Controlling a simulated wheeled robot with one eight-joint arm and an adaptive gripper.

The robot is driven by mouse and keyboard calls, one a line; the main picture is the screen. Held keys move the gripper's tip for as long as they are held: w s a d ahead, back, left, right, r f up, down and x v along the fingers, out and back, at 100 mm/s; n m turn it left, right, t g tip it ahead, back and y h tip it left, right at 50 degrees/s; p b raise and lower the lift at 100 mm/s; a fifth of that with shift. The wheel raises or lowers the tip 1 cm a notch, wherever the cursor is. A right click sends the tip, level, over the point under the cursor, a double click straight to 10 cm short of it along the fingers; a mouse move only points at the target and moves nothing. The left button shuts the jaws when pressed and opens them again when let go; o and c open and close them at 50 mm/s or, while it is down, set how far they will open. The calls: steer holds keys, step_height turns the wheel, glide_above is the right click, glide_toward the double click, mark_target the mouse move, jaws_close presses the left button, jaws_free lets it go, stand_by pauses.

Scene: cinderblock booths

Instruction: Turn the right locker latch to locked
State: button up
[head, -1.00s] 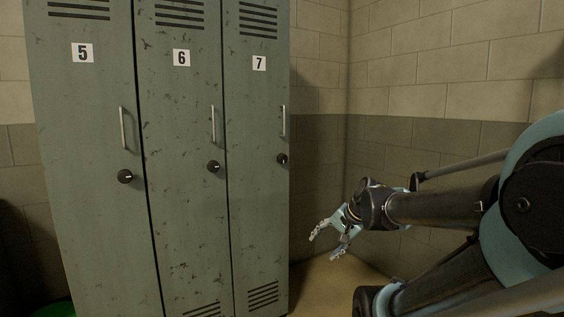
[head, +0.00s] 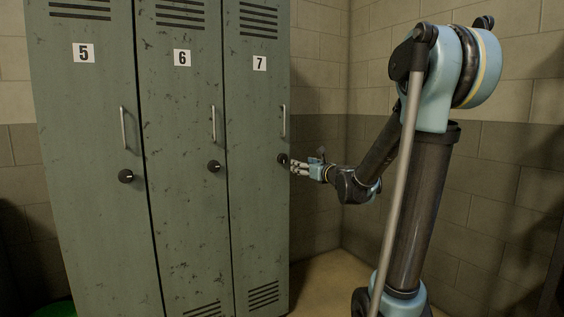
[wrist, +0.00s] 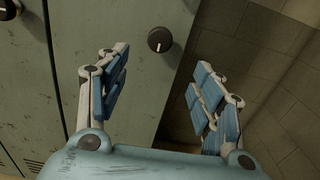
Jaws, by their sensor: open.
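The right locker (head: 258,200), numbered 7, is grey-green and shut. Its latch (head: 282,159) is a round black knob below the bar handle. My gripper (head: 297,167) is open, just right of the latch in the head view. In the wrist view my gripper (wrist: 160,92) has its fingers spread on either side, with the latch ahead between them and slightly above. The fingers appear apart from the latch.
Lockers 5 (head: 88,220) and 6 (head: 185,230) stand to the left, each with a bar handle and black knob. A cinderblock wall (head: 460,190) lies to the right. Some bare floor (head: 325,265) shows between lockers and wall.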

mark_target(283, 158)
steer(key=x, duration=1.7)
steer(key=shift+w+a, duration=0.15)
steer(key=shift+c, duration=0.6)
steer(key=c, duration=1)
steer(key=shift+o, duration=0.2)
steer(key=shift+a, duration=0.1)
